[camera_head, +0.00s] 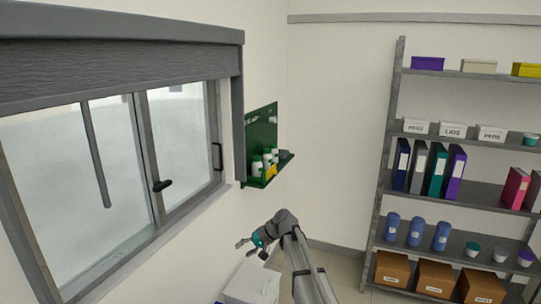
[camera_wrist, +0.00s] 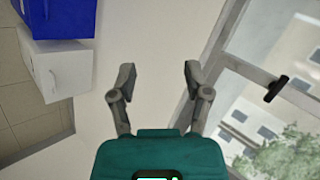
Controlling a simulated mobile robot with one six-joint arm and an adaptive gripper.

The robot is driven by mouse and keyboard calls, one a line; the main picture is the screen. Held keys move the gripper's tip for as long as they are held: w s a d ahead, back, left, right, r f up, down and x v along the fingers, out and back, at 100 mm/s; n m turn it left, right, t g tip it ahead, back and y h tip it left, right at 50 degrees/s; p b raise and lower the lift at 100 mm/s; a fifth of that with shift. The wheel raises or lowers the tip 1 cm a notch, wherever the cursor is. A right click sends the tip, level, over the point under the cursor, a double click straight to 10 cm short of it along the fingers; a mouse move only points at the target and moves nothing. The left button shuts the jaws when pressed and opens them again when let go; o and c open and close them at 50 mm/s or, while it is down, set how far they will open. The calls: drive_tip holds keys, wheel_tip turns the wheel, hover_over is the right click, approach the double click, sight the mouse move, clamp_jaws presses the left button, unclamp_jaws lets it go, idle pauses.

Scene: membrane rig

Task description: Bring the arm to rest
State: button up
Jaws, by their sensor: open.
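My gripper (camera_head: 246,249) is at the end of my grey arm, low in the middle of the head view, in front of the white wall below the green wall shelf. In the wrist view my gripper (camera_wrist: 158,80) shows two grey fingers spread wide apart with nothing between them. Beyond the fingers is bare white wall. No object is held.
A window (camera_head: 130,160) is at the left. The green shelf (camera_head: 263,150) with small bottles hangs beside it. A white box (camera_head: 252,284) stands below my gripper; a blue box (camera_wrist: 60,18) shows in the wrist view. A shelving rack (camera_head: 455,189) stands at the right.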

drive_tip(key=s+d+f+h+b, duration=0.1)
drive_tip(key=s+d+f+h, duration=0.2)
drive_tip(key=s+d, duration=0.5)
drive_tip(key=s+d+f+h+b, duration=0.1)
drive_tip(key=s+d+f+h, duration=0.2)
drive_tip(key=s+d, duration=0.6)
drive_tip(key=s+d+f+m+h+b, duration=0.1)
drive_tip(key=s+d+f+h, duration=0.2)
drive_tip(key=s+d, duration=0.6)
drive_tip(key=shift+s+d+f+g+h, duration=0.2)
drive_tip(key=shift+f+g+h, duration=0.1)
drive_tip(key=shift+f+h, duration=0.15)
